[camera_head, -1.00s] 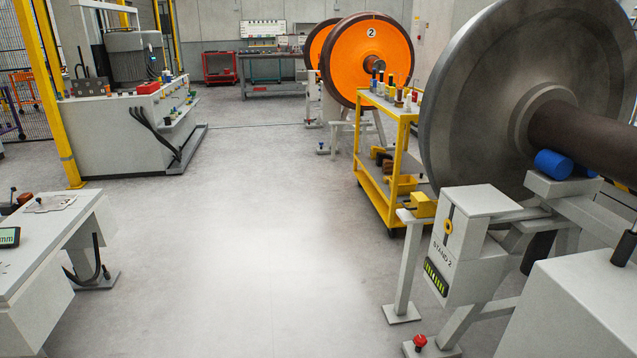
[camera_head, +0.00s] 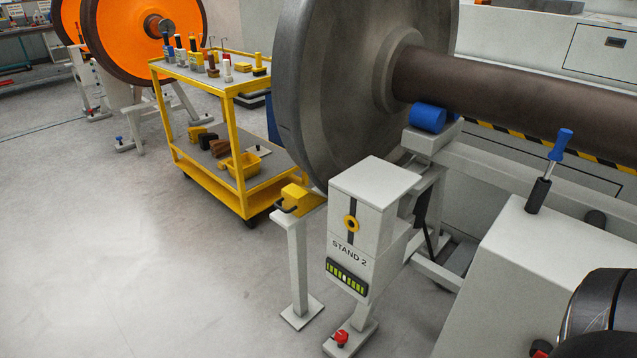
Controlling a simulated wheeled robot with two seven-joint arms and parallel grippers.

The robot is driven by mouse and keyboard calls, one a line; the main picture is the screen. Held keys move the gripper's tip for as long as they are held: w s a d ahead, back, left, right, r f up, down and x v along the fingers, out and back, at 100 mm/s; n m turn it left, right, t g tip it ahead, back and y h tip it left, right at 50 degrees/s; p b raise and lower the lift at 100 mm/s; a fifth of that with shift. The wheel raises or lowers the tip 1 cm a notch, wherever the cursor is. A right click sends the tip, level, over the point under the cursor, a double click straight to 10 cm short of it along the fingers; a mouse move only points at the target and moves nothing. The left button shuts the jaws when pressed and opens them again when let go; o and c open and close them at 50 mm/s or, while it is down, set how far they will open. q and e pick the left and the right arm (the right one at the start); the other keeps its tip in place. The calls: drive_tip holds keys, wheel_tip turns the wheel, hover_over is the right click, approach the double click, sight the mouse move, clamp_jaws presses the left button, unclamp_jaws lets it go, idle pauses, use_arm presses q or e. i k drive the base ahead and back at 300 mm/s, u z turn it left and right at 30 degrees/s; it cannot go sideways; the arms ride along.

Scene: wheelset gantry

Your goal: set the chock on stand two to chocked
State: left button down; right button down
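Stand two is a grey box (camera_head: 362,215) marked "STAND 2", with a yellow ring on a dark vertical slot (camera_head: 350,223) and a strip of green bars below. A yellow chock (camera_head: 299,199) with a dark handle sits on top of a grey post just left of the box, close to the rim of the large grey wheel (camera_head: 330,90). I cannot tell whether the chock touches the wheel. A dark rounded part, likely of my own arm, shows at the lower right corner. Neither gripper's fingers are in view.
A yellow trolley (camera_head: 237,193) with bottles and blocks stands behind the post. A blue-handled tool (camera_head: 559,147) stands upright on a grey cabinet (camera_head: 560,265) at right. A red knob (camera_head: 341,338) is on the stand's foot. The floor (camera_head: 130,240) at left is clear.

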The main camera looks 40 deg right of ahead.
sight(297, 200)
drive_tip(key=z, duration=0.7)
drive_tip(key=i, duration=0.7)
drive_tip(key=z, duration=0.7)
drive_tip(key=i, duration=0.5)
